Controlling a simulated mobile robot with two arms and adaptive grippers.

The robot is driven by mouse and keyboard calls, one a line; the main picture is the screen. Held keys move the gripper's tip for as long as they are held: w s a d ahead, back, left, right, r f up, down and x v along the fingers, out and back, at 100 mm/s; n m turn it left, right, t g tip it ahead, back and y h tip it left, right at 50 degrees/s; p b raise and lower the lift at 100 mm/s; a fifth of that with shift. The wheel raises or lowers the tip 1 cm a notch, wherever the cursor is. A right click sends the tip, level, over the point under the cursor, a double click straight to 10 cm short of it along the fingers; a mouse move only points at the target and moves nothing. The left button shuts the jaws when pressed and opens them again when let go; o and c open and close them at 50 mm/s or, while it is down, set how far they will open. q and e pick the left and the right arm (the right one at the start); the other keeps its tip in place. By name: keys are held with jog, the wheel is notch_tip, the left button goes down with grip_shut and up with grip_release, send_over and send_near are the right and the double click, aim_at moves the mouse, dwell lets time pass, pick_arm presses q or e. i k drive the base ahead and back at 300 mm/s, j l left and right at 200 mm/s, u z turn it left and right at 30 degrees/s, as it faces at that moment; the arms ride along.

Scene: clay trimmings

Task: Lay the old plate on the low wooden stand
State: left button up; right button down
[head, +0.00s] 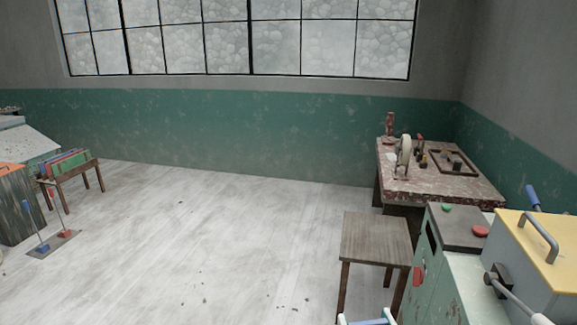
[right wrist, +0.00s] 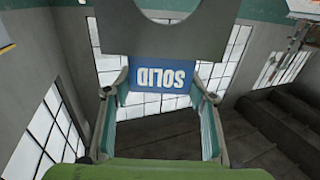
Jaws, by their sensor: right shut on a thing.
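A small wooden stand (head: 377,238) with a bare square top and thin legs is right of centre in the head view, in front of the workbench. My right gripper (head: 368,320) just shows at the bottom edge, in front of the stand and below its top in the picture. In the right wrist view, my right gripper (right wrist: 161,88) is shut on a dark grey plate (right wrist: 165,38) with a rounded notch and a blue patch that reads SOLID upside down. My left gripper is not in view.
A worn workbench (head: 435,185) with tools stands behind the wooden stand. A green cabinet (head: 450,270) and a yellow-topped box (head: 545,240) stand close on the right. At left, a low table (head: 70,172) bears coloured items. The middle floor is clear.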

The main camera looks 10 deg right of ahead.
aim_at(376, 234)
jog(key=i+l, duration=0.2)
jog(key=i, duration=0.3)
jog(key=i+l, duration=0.2)
jog(key=i, duration=0.25)
jog(key=i+l, duration=0.2)
jog(key=i, duration=1.9)
jog(key=i+z, duration=0.1)
jog(key=z, duration=0.35)
jog(key=i+z, duration=0.1)
jog(key=z, duration=0.4)
jog(key=i+j+z, duration=0.1)
jog(key=z, duration=0.8)
